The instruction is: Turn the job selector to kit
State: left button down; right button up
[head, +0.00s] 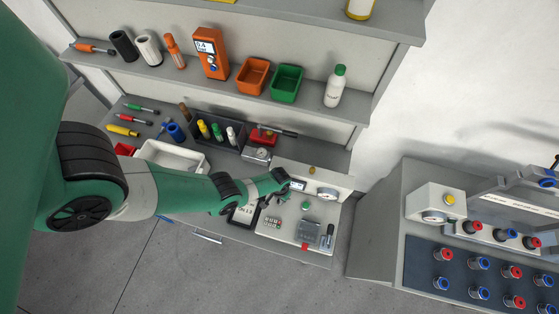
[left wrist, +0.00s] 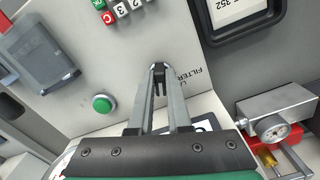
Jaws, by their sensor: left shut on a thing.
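The control panel (head: 290,228) is a light grey box on the bench, with a display (head: 298,185), a round gauge, a green button and a keypad. My left gripper (head: 282,178) reaches over its upper left part. In the left wrist view the two fingers (left wrist: 158,72) close together on a small dark piece (left wrist: 159,88), which appears to be the job selector's knob. The fingers hide most of it. The printed word FILTER (left wrist: 198,78) shows just right of the fingertips. Any kit label is hidden or unreadable. My right gripper is not in view.
In the left wrist view a green button (left wrist: 102,103) and keypad (left wrist: 122,8) are beside the fingers, and a grey gauge block (left wrist: 272,120) is at right. Shelves with bins (head: 287,83) stand behind. A fitting-covered test stand (head: 480,265) is at right.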

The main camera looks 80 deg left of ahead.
pick_arm(q)
jog(key=shift+m, duration=0.3)
jog(key=m, duration=0.3)
jog(key=shift+a, duration=0.1)
jog(key=shift+a+m, duration=0.1)
jog(key=shift+m, duration=2.1)
jog(key=c, duration=0.9)
grip_release()
jog(key=shift+o, duration=0.2)
